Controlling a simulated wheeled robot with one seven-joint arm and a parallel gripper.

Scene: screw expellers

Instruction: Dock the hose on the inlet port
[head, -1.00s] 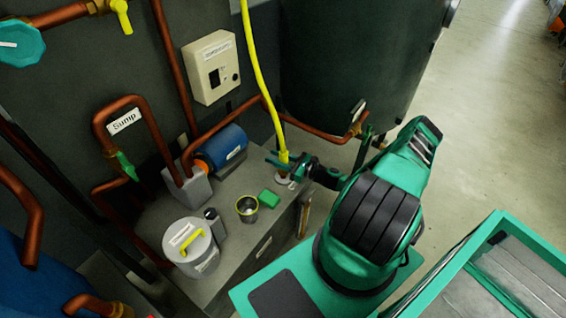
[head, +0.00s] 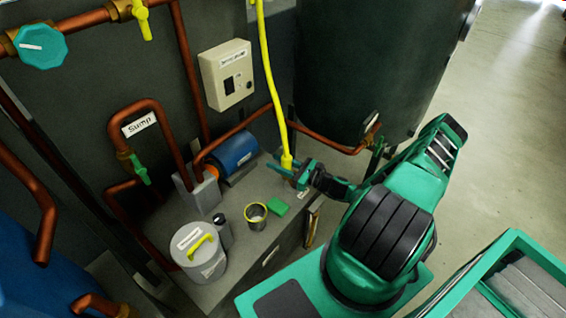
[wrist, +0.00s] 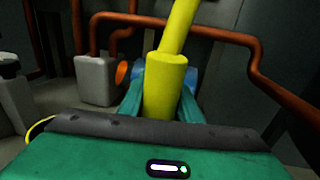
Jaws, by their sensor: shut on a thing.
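The yellow hose (head: 264,70) hangs down from above, with its thick yellow end (head: 287,161) at my gripper. My gripper (head: 286,168) is shut on the hose end above the front right corner of the grey bench (head: 235,180). In the wrist view, the hose end (wrist: 166,88) stands between the two green fingers (wrist: 163,98), its lower tip hidden behind the gripper body.
A copper pipe (head: 330,146) and dark tank (head: 375,70) stand behind. Floor on the right is clear.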

